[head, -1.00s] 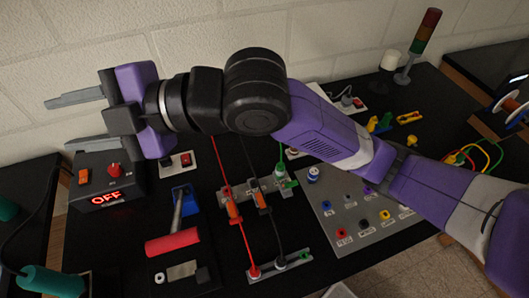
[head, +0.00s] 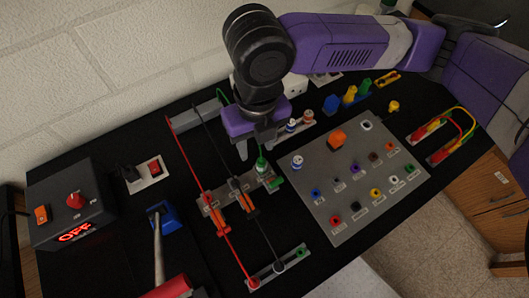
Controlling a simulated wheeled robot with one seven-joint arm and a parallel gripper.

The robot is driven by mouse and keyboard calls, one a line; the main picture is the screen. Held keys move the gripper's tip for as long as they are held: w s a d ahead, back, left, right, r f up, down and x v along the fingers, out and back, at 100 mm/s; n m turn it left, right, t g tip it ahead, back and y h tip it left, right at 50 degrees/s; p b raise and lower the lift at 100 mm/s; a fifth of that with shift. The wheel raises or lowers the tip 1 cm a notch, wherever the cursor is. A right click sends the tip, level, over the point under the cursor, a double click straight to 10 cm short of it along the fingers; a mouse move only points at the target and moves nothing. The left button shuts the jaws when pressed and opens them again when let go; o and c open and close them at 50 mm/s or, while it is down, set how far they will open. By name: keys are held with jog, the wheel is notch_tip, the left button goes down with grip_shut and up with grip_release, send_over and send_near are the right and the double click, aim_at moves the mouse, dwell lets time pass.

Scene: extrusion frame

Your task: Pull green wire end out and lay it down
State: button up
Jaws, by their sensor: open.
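The green wire (head: 221,97) shows at the upper end, then passes behind my gripper. Its green plug end (head: 262,163) stands upright at the right end of a grey terminal strip (head: 212,203). My gripper (head: 258,152) points down right above this plug, jaws open, with one finger on each side of the plug's top. I cannot tell whether the fingers touch it.
A grey panel of coloured sockets (head: 335,185) lies close on the right. A power box reading OFF (head: 75,205), a switch (head: 152,172) and a blue-based tool (head: 163,218) are on the left. Black bench is bare between the switch and the red wire.

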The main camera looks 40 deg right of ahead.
aim_at(261, 160)
jog(key=shift+s+d+n, duration=0.35)
jog(key=shift+d+n, duration=0.15)
notch_tip(261, 160, down, 9)
jog(key=b, duration=0.7)
jog(key=shift+a, duration=0.1)
jog(key=shift+b, duration=0.3)
dwell(0.9)
grip_shut()
jog(key=shift+w+r, duration=0.1)
jog(key=shift+r, duration=0.1)
dwell(1.2)
